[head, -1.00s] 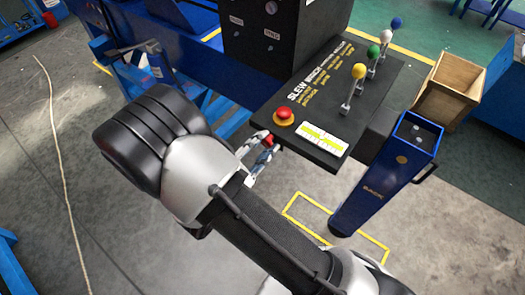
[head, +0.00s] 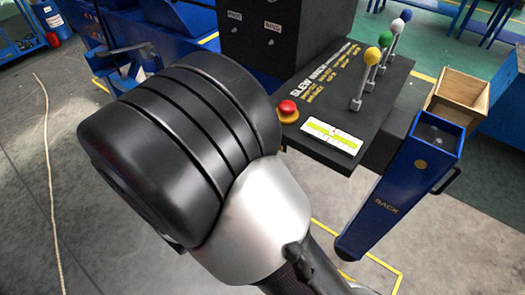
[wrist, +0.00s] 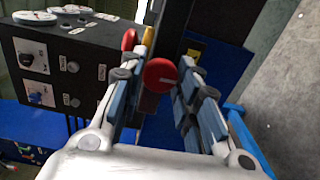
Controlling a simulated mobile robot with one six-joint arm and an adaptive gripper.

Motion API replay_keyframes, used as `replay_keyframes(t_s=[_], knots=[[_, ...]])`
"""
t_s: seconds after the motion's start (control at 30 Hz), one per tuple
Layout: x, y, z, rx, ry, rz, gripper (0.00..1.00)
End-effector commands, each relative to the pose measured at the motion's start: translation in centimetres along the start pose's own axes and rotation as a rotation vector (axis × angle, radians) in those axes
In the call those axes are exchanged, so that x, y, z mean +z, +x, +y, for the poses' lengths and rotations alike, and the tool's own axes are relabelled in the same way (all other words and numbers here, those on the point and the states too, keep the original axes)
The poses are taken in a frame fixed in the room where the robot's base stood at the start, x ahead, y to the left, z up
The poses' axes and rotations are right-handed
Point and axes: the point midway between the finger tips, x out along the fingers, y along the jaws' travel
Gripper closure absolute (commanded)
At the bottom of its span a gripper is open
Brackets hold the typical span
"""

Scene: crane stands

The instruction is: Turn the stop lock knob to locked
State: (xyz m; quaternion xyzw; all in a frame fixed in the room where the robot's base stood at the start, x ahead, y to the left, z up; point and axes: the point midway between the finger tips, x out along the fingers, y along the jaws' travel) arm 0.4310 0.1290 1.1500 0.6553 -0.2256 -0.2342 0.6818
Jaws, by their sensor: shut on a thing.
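In the wrist view a round red knob (wrist: 159,74) with a short pale mark on its face sits between the fingers of my gripper (wrist: 164,66). The mark lies roughly level, toward the right side of the face. The gripper is shut on this knob. In the head view my arm hides both the knob and the fingers. A red mushroom button (head: 288,108) on a yellow base stands on top of the black control panel (head: 345,105). I cannot read a lock label at the knob.
Levers with yellow (head: 385,39), green, white and blue balls stand on the panel. A black box (wrist: 65,70) with switches is on the left in the wrist view. A blue pedestal (head: 395,200) and a wooden box (head: 460,92) stand to the right.

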Motion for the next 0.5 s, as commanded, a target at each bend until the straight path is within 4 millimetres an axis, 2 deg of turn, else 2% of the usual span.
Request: replay_keyframes(t_s=[0.5], knots=[[0.01, 0.00, 0.00, -0.001, 0.056, -0.001, 0.94]])
